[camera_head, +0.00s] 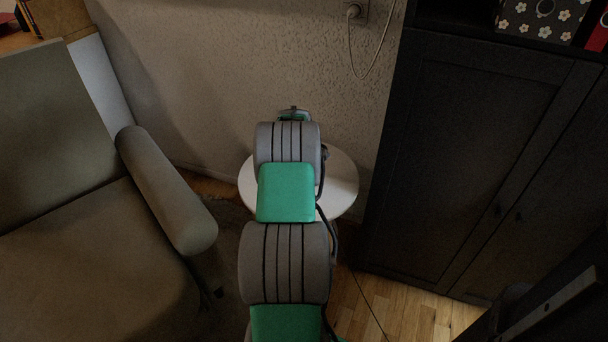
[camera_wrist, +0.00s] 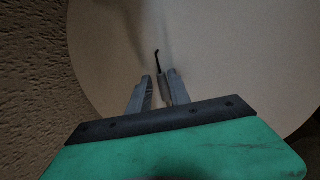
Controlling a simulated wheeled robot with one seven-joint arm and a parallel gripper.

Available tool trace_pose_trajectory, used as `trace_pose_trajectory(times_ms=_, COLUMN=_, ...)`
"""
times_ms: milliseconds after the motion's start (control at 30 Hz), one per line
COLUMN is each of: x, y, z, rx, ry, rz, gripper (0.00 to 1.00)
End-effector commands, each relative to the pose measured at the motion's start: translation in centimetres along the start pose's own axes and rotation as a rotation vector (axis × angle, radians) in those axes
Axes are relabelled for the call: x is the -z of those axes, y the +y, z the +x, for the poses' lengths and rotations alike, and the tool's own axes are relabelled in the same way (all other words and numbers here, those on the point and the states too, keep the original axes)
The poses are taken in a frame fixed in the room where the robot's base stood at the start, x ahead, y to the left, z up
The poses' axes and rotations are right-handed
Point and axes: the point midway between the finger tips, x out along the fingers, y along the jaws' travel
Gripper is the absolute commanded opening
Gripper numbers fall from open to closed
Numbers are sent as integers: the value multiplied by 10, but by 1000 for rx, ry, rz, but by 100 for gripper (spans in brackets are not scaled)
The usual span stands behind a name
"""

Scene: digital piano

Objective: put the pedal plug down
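In the wrist view the fingers of my gripper (camera_wrist: 160,82) stand a little apart over a pale round tabletop (camera_wrist: 240,60). A small thin plug with a black tip, which I take to be the pedal plug (camera_wrist: 156,57), shows between and beyond the fingertips. Its grey part lies close to the right finger, with a gap on the left finger's side. I cannot tell if it touches the tabletop. In the head view the round white table (camera_head: 343,184) stands beneath my arm, which hides the plug and fingertips.
A textured wall (camera_head: 220,80) rises close behind the table. A grey-green armchair (camera_head: 95,240) stands at left and a dark cabinet (camera_head: 470,150) at right. A white cable (camera_head: 352,50) hangs from a wall socket. Some bare wooden floor (camera_head: 390,300) shows in front.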

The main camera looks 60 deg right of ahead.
Motion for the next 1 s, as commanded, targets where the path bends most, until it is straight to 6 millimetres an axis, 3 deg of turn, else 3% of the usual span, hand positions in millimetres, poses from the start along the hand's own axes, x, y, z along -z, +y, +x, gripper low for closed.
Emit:
trace_pose_trajectory(times_ms=100, x=1, y=-3, z=2, rx=7, ry=-1, rz=-2, gripper=37)
trace_pose_trajectory(times_ms=467, x=2, y=-6, z=1, rx=12, ry=-1, rz=-7, gripper=37)
trace_pose_trajectory(times_ms=567, x=2, y=-6, z=-9, rx=11, ry=0, rz=-7, gripper=37)
trace_pose_trajectory(times_ms=800, x=0, y=-2, z=-57, rx=3, ry=0, rz=-3, gripper=37)
trace_pose_trajectory(times_ms=1000, x=0, y=-1, z=-78, rx=0, ry=0, rz=-2, gripper=37)
